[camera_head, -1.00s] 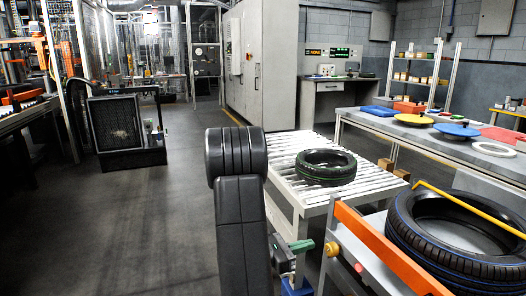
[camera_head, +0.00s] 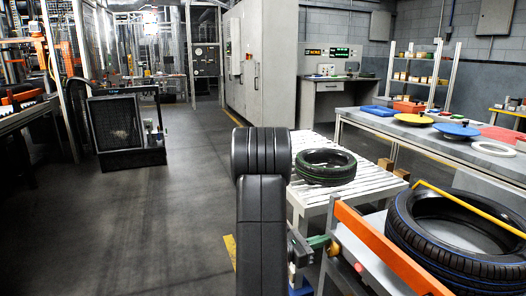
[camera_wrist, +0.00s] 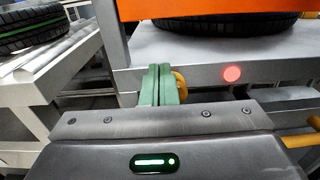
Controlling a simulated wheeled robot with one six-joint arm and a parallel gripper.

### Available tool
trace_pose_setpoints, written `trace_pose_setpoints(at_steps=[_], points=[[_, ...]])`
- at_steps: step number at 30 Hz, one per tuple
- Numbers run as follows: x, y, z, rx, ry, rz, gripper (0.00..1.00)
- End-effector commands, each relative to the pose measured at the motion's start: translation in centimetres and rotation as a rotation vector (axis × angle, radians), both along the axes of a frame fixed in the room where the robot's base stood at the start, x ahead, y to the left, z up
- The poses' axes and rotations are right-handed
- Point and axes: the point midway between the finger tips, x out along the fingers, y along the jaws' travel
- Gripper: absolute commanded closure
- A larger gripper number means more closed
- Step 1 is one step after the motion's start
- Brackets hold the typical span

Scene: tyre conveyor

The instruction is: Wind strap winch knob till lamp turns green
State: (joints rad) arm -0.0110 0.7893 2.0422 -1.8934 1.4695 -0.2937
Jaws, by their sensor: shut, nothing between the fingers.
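The winch knob (camera_wrist: 181,85) is a small yellow-orange handle on the grey stand, partly hidden behind the green fingers of my gripper (camera_wrist: 160,88) in the wrist view. The fingers are shut together with nothing between them, just left of the knob. I cannot tell whether they touch it. In the head view my gripper (camera_head: 318,242) is beside the knob (camera_head: 333,248). The round lamp (camera_wrist: 232,73) on the stand's grey front glows red; it also shows in the head view (camera_head: 358,267). A yellow strap (camera_head: 468,207) crosses above the blue-lined tyre (camera_head: 425,247).
An orange bar (camera_head: 385,248) runs along the stand's front, above the knob. A green-lined tyre (camera_head: 325,168) lies on a white roller table (camera_head: 365,182) behind my gripper. A long table (camera_head: 375,124) with coloured discs stands at right.

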Motion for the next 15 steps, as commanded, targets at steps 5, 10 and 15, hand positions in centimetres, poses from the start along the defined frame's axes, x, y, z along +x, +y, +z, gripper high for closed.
trace_pose_setpoints(at_steps=[5, 10, 15], points=[[-0.06, -0.01, -0.22, 0.000, 0.000, 0.000, 1.00], [-0.12, -0.04, -0.43, 0.000, 0.000, 0.000, 1.00], [-0.15, -0.05, -0.45, 0.001, 0.000, 0.000, 1.00]])
